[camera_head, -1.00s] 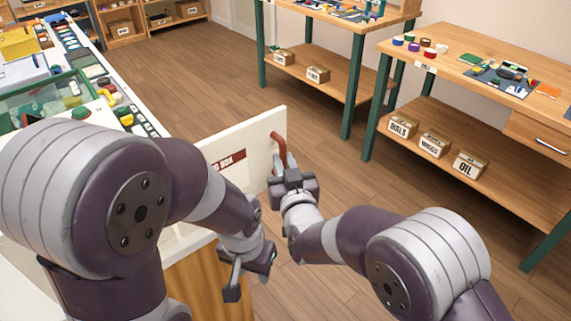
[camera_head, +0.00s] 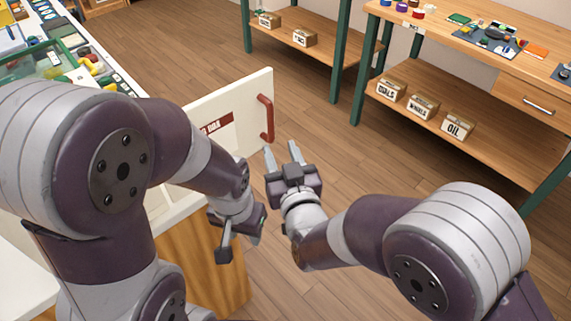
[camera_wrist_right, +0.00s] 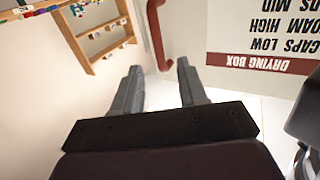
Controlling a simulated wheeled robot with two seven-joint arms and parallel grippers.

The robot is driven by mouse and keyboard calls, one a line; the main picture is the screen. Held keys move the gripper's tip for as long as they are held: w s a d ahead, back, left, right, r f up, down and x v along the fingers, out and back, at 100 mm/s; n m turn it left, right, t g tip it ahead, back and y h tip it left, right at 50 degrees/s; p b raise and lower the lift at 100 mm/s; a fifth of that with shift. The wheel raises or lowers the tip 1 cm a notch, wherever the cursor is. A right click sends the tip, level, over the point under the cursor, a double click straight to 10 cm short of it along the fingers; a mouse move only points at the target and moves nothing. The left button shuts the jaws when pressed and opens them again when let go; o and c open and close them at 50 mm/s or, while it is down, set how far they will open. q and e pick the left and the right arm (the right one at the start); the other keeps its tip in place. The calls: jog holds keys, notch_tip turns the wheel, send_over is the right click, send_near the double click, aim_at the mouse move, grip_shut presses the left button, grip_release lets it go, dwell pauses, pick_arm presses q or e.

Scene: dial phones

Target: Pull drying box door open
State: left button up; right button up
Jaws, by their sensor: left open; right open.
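The drying box door (camera_head: 235,105) is a white panel with a red label strip, standing swung out from the white drying box (camera_head: 180,212). Its red handle (camera_head: 266,117) is on the door's right part. My right gripper (camera_head: 282,152) is open and empty, just below and right of the handle, apart from it. In the right wrist view the red handle (camera_wrist_right: 157,35) shows beyond the open fingers (camera_wrist_right: 160,72), and the labelled door face (camera_wrist_right: 262,30) is at the right. My left gripper (camera_head: 233,243) is open and empty, low in front of the box. The box interior is mostly hidden behind my left arm.
A workbench (camera_head: 465,50) with a lower shelf of labelled boxes stands at the right, and another shelf (camera_head: 300,50) at the back. A cluttered counter (camera_head: 75,45) runs along the left. The wooden floor (camera_head: 340,165) beyond the door is clear.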

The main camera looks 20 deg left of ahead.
jog(key=v, duration=0.4)
jog(key=shift+s, duration=0.1)
jog(key=w+d+f+m+g+h, duration=0.1)
jog(key=w+d+f+g+h, duration=0.2)
jog(key=d, duration=0.5)
jog(key=d+f+m+g+h, duration=0.25)
jog(key=d+f+g, duration=0.2)
jog(key=d, duration=0.35)
jog(key=s+d+f+m+g+h, duration=0.25)
jog(key=s+d+g, duration=0.25)
jog(key=s+d, duration=0.65)
notch_tip(320, 180, up, 15)
jog(key=d+g+h+p, duration=0.1)
jog(key=d+p, duration=0.1)
jog(key=p, duration=1.3)
jog(key=shift+s+d+f, duration=0.15)
jog(key=shift+s+d, duration=0.1)
jog(key=shift+d, duration=0.05)
